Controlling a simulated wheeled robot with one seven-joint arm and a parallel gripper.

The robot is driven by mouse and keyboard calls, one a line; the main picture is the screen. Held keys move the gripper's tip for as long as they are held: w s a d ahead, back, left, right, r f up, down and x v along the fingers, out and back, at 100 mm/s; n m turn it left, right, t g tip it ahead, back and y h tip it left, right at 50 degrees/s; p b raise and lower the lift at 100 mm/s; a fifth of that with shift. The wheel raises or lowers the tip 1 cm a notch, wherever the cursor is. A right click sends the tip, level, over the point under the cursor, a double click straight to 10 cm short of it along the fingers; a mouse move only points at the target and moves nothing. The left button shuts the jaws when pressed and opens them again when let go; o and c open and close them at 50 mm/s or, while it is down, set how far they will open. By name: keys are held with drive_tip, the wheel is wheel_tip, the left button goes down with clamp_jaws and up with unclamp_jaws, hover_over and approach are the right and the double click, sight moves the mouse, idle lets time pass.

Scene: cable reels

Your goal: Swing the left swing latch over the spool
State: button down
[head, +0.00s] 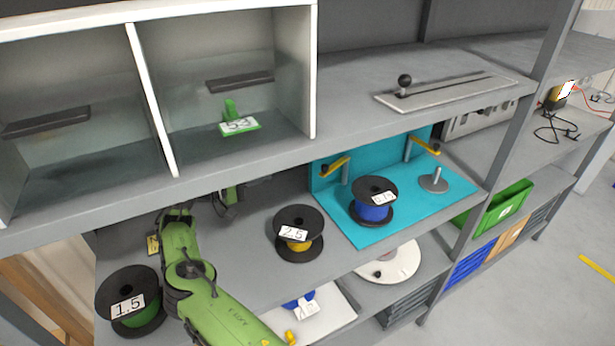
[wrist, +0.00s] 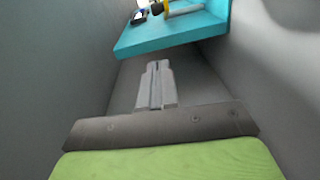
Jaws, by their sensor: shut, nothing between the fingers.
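The left swing latch (head: 335,166) is a yellow bar with a dark knob on a grey post, at the back left of the teal board (head: 408,212). The blue spool (head: 373,205) with black flanges and a white label stands upright in front of it. The latch bar points left, apart from the spool. The right swing latch (head: 422,145) stands farther right. My gripper (wrist: 157,66) is shut and empty in the wrist view, short of the teal board's edge. In the head view it is mostly hidden behind my green arm and the upper shelf, left of the board.
A 2.5 reel (head: 298,235) stands left of the board, and a 1.5 reel (head: 130,303) is near my arm. A bare spindle (head: 434,180) stands on the board's right. The upper shelf edge (head: 260,152) hangs over this level.

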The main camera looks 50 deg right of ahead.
drive_tip(key=s+x, duration=0.2)
drive_tip(key=x, duration=1)
drive_tip(key=shift+s+p, duration=0.3)
drive_tip(key=shift+s, duration=0.15)
drive_tip(key=shift+t, duration=0.3)
drive_tip(key=shift+s+n+t, duration=0.4)
drive_tip(key=shift+s+n, duration=0.1)
drive_tip(key=shift+s, duration=0.05)
